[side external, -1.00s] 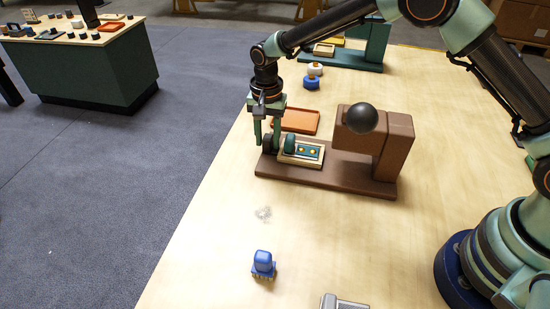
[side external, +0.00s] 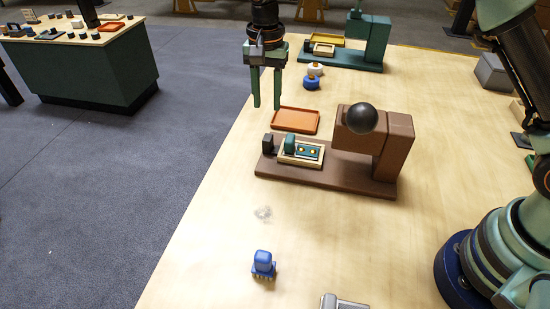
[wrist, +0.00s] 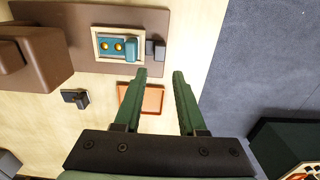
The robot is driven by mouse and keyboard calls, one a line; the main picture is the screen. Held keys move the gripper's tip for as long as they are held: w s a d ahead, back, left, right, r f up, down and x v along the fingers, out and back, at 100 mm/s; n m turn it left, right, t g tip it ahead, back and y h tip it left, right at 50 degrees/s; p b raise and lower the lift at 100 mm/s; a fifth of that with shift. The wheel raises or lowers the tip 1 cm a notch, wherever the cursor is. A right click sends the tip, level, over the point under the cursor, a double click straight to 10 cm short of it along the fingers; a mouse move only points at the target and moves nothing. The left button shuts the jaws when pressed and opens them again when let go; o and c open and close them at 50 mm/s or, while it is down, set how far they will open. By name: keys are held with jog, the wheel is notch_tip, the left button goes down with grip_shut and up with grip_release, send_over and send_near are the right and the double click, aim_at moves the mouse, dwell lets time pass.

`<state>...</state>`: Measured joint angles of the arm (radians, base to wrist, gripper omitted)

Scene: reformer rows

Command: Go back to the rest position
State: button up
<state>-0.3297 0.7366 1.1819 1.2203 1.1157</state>
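My gripper (side external: 266,105) hangs in the air above the left edge of the wooden table, up and left of the brown machine. Its two green fingers are apart, with nothing between them; it also shows open in the wrist view (wrist: 163,78). The brown machine (side external: 340,177) has a black ball on its upper block. On its base lies a cream frame (side external: 288,159) with a teal plate holding two yellow dots. A teal block (side external: 291,141) stands at the frame's left end, beside a dark block (side external: 268,144).
An orange tray (side external: 296,121) lies behind the brown machine. A teal machine (side external: 365,45) stands at the back, with blue and white knobs (side external: 312,80) in front. A blue stamp-like piece (side external: 263,264) is near the front edge. The table's middle right is clear.

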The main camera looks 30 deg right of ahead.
jog(key=shift+r, duration=0.3)
jog(key=s+d+r+n+t, duration=0.3)
jog(key=s+d+r+n, duration=0.1)
jog(key=s+d+r, duration=0.6)
jog(key=s+d+n+t, duration=0.2)
jog(key=s+d+n, duration=0.3)
jog(key=s, duration=0.6)
jog(key=shift+d+t, duration=0.3)
jog(key=shift+d, duration=0.7)
